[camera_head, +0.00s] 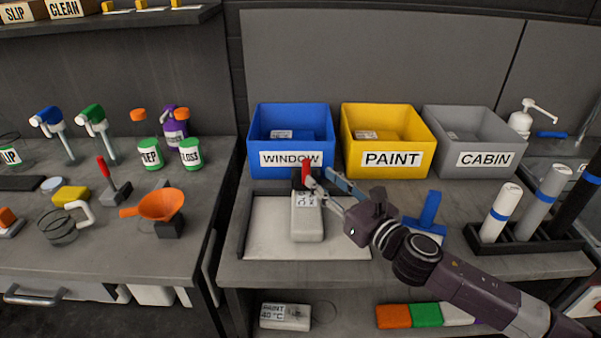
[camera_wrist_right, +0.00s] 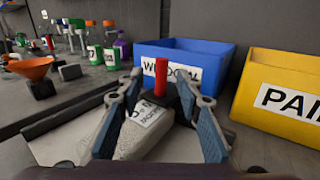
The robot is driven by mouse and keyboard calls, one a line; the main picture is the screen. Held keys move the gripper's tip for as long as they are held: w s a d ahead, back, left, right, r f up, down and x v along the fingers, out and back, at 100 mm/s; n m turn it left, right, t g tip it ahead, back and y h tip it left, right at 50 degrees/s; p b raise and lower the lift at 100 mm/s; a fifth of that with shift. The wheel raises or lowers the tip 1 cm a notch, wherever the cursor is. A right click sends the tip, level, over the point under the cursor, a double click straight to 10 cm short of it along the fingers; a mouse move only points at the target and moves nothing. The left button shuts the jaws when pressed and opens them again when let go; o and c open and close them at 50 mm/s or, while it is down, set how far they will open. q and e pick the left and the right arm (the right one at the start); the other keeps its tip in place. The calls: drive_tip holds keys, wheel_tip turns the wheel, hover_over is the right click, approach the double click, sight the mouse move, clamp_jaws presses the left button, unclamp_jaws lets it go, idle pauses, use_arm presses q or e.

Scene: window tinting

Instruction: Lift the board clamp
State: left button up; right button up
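The board clamp, a red upright handle (camera_head: 306,171) on a dark body, stands at the back of a pale board (camera_head: 270,235), just in front of the blue WINDOW bin. In the right wrist view the red handle (camera_wrist_right: 161,78) stands between my finger pads, with a gap on each side. My right gripper (camera_head: 325,180) is open around the clamp; its fingers partly hide it in the head view. A pale labelled block (camera_head: 308,224) lies on the board in front of the clamp, below the fingers. My left gripper is not in view.
Blue (camera_head: 290,122), yellow (camera_head: 388,130) and grey (camera_head: 470,135) bins stand behind. A dark rack (camera_head: 530,244) with rolls is at right. A blue-handled tool (camera_head: 429,212) stands beside my right arm. The left bench holds bottles and an orange funnel (camera_head: 160,203).

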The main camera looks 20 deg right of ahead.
sight(309, 168)
drive_tip(key=shift+w, duration=0.5)
drive_tip(key=p+x, duration=0.1)
drive_tip(key=x, duration=0.5)
drive_tip(key=shift+w+a+f+p, duration=0.1)
drive_tip(key=shift+w+p, duration=0.25)
drive_tip(key=shift+p, duration=0.05)
drive_tip(key=shift+c, duration=0.2)
clamp_jaws()
